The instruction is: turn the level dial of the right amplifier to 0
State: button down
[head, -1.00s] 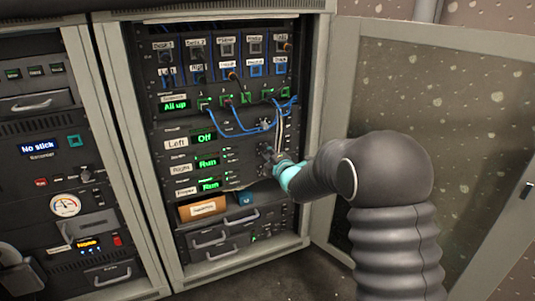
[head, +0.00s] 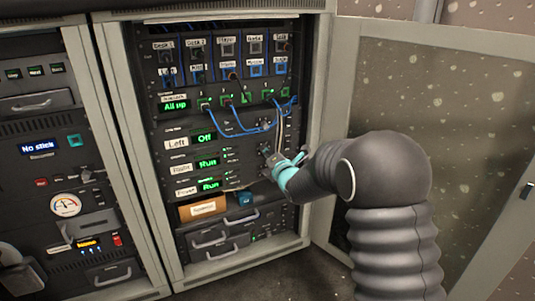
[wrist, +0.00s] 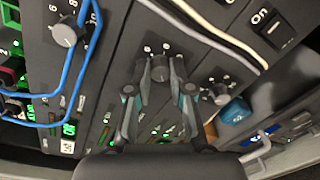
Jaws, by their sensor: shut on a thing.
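The right amplifier (head: 180,168) is the middle of three stacked units in the open rack, with a green "Run" display. Its level dial (wrist: 160,62) is a grey round knob near the middle of the wrist view, with scale figures above it. My gripper (wrist: 162,73) has one fingertip on each side of this knob and is shut on it. The knob's pointer mark and exact setting cannot be read. In the head view my gripper (head: 274,160) reaches the right side of this unit and hides most of the dial.
The left amplifier's dial (wrist: 65,33) and the lower unit's dial (wrist: 218,95) flank the held knob. Blue cables (head: 248,128) hang above, and pale cables (wrist: 205,32) run close past the dial. The open rack door (head: 440,130) stands to the right of my arm.

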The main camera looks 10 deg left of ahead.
jog(key=c, duration=1)
grip_release()
jog(key=v, duration=1.2)
